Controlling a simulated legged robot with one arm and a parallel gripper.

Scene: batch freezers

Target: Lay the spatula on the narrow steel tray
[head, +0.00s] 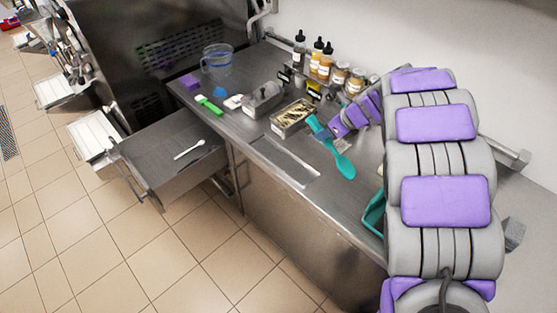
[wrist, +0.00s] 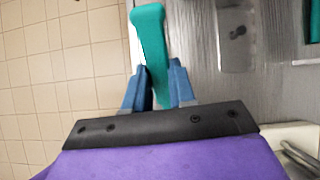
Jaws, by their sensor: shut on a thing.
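The teal spatula (head: 345,167) is in my gripper (head: 320,128), its broad end pointing toward the front of the counter. In the wrist view the teal spatula (wrist: 149,35) runs between the two blue fingers of my gripper (wrist: 161,85), which is shut on it. The narrow steel tray (head: 285,158), long and shallow, lies near the counter's front edge, left of the spatula in the head view. It looks empty. The spatula appears above the counter, apart from the tray; its exact height I cannot tell. My arm hides part of the counter's right side.
A steel container with utensils (head: 293,118) stands behind the narrow tray. A teal-edged item (head: 373,214) lies at right.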

